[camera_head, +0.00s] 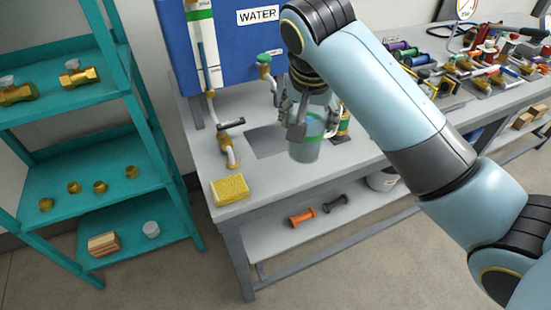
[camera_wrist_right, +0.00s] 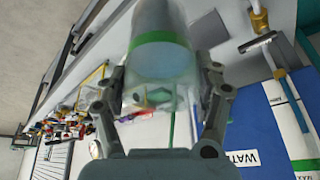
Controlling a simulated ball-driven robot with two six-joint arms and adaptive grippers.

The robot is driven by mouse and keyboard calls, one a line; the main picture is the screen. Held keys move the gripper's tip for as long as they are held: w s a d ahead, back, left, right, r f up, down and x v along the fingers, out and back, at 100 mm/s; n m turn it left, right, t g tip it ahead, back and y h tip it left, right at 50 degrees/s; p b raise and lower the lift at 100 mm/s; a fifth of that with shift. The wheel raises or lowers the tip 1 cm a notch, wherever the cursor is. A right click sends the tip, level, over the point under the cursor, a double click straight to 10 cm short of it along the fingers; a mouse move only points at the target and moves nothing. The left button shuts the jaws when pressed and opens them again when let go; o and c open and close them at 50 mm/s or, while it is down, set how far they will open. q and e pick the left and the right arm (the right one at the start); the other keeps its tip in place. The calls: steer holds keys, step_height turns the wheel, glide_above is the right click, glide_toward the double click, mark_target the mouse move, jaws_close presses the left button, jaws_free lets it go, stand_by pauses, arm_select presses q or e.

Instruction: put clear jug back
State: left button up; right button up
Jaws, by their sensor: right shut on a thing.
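The clear jug (camera_head: 305,150) is a see-through vessel with a green band, held above the front part of the grey bench. My right gripper (camera_head: 308,125) is shut on it, with fingers on both sides of its wall. In the right wrist view the jug (camera_wrist_right: 162,50) fills the space between the fingers of the right gripper (camera_wrist_right: 163,88). Whether its base touches the bench cannot be told. My left gripper is not in view.
A yellow sponge (camera_head: 230,189) lies at the bench's front left corner. A brass valve pipe (camera_head: 230,150) and a dark square plate (camera_head: 266,141) are left of the jug. A blue WATER panel (camera_head: 230,45) stands behind. Teal shelves (camera_head: 95,190) stand left. Tools crowd the bench's right.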

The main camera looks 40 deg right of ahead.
steer(key=shift+s+d+f, duration=0.1)
steer(key=shift+s+f, duration=0.35)
steer(key=shift+w+a+f, duration=0.25)
steer(key=shift+a+f, duration=0.2)
steer(key=shift+f, duration=0.3)
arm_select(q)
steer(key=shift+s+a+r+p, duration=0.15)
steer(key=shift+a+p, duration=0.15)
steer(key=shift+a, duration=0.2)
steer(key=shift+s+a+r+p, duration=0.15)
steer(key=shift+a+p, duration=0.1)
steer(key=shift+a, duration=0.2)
arm_select(e)
steer(key=w+a+f, duration=0.2)
steer(key=w+f, duration=0.7)
steer(key=f, duration=0.1)
steer(key=shift+w+a+f, duration=0.15)
steer(key=shift+w+a, duration=0.2)
steer(key=shift+w, duration=0.05)
steer(key=shift+f, duration=0.15)
steer(key=o, duration=1.6)
steer(key=shift+o, duration=0.2)
